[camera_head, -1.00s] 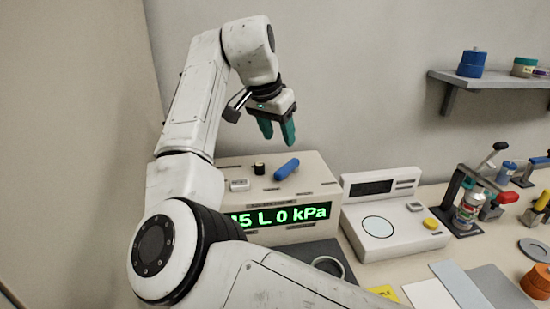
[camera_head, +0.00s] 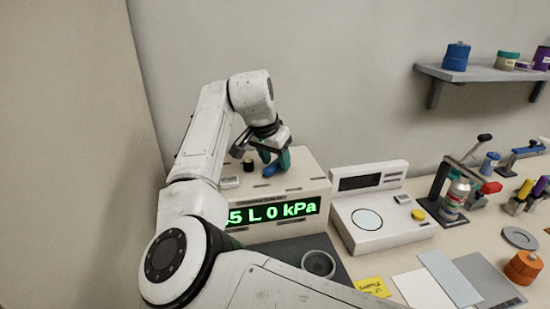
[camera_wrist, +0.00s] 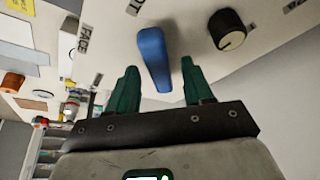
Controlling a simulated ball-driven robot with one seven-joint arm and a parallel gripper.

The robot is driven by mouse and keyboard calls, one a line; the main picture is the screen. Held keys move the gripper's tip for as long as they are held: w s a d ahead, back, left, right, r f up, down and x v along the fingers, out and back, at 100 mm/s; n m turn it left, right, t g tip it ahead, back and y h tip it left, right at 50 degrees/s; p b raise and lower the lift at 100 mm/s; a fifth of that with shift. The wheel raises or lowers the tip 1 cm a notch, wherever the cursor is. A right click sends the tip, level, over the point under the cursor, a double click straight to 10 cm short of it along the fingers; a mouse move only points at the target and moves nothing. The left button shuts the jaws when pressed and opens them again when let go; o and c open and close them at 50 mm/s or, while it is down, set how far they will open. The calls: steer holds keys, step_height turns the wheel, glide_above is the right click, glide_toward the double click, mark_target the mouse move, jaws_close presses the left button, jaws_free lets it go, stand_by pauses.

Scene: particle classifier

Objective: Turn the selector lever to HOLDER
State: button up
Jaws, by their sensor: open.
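The selector lever is a blue bar (camera_head: 270,170) on top of the cream control box (camera_head: 310,194). In the wrist view the blue lever (camera_wrist: 153,58) lies between the two green fingers, with a visible gap on each side. My gripper (camera_head: 272,160) is open and has come down over the lever; its fingers partly hide the lever in the head view. In the wrist view my gripper (camera_wrist: 160,85) shows spread fingers. A label ending in "FACE" is beside the lever; another label is cut off. I cannot read HOLDER.
A black knob (camera_wrist: 228,30) stands close beside the lever. The box's green display (camera_head: 272,213) reads "5 L 0 kPa" in part. A white scale (camera_head: 385,235) stands right of the box. A wall shelf (camera_head: 490,74) is at upper right.

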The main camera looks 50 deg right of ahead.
jaws_close()
stand_by(0.3)
stand_by(0.3)
